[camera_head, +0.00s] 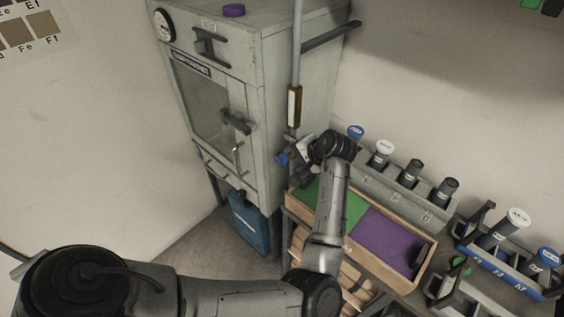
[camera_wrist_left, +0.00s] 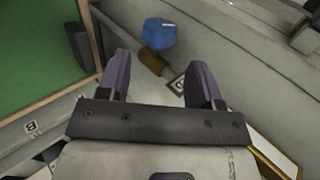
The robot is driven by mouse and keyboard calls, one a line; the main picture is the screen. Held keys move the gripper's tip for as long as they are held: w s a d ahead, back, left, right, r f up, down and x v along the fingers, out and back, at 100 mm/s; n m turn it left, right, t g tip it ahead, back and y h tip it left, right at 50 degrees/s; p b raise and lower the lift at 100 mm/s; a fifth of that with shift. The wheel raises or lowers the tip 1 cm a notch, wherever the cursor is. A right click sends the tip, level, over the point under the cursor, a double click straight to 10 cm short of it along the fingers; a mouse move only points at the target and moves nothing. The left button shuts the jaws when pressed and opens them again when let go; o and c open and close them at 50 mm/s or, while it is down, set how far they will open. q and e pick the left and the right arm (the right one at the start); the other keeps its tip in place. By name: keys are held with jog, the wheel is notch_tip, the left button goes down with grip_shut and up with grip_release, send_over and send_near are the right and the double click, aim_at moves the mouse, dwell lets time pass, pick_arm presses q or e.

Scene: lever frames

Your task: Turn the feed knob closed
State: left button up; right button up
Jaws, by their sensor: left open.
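The likely feed knob is a blue faceted knob (camera_wrist_left: 160,33) on a brass stem, beside a small black-and-white tag, in the left wrist view. In the head view the blue knob (camera_head: 283,160) shows at the lower right side of the grey cabinet. My left gripper (camera_wrist_left: 160,72) is open, its two purple-padded fingers on either side of the stem in the picture. The knob appears beyond the fingertips; I cannot tell whether they touch it. In the head view my left gripper (camera_head: 298,158) is beside the knob, partly hidden by its wrist. My right gripper is not in view.
The grey cabinet (camera_head: 232,90) with door handles stands left of the knob, and a vertical pipe (camera_head: 297,50) runs above it. A wooden tray (camera_head: 425,262) with green and purple panels lies below my wrist. Racks of dark bottles (camera_head: 412,172) stand at right.

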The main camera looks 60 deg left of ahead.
aim_at(286, 164)
pick_arm(q)
jog(key=b+x, duration=0.1)
jog(key=x, duration=0.7)
jog(key=shift+a+f, duration=0.15)
jog(key=shift+f, duration=0.05)
jog(key=c, duration=0.6)
jog(key=shift+r+y+p, duration=0.1)
jog(key=shift+y+p, duration=0.5)
jog(key=shift+p, duration=0.05)
jog(key=shift+g+y, duration=0.3)
jog(key=shift+y, duration=0.4)
jog(key=shift+f+g+y, duration=0.3)
jog(key=shift+y, duration=0.7)
jog(key=shift+y+b, duration=0.6)
jog(key=shift+y, duration=0.4)
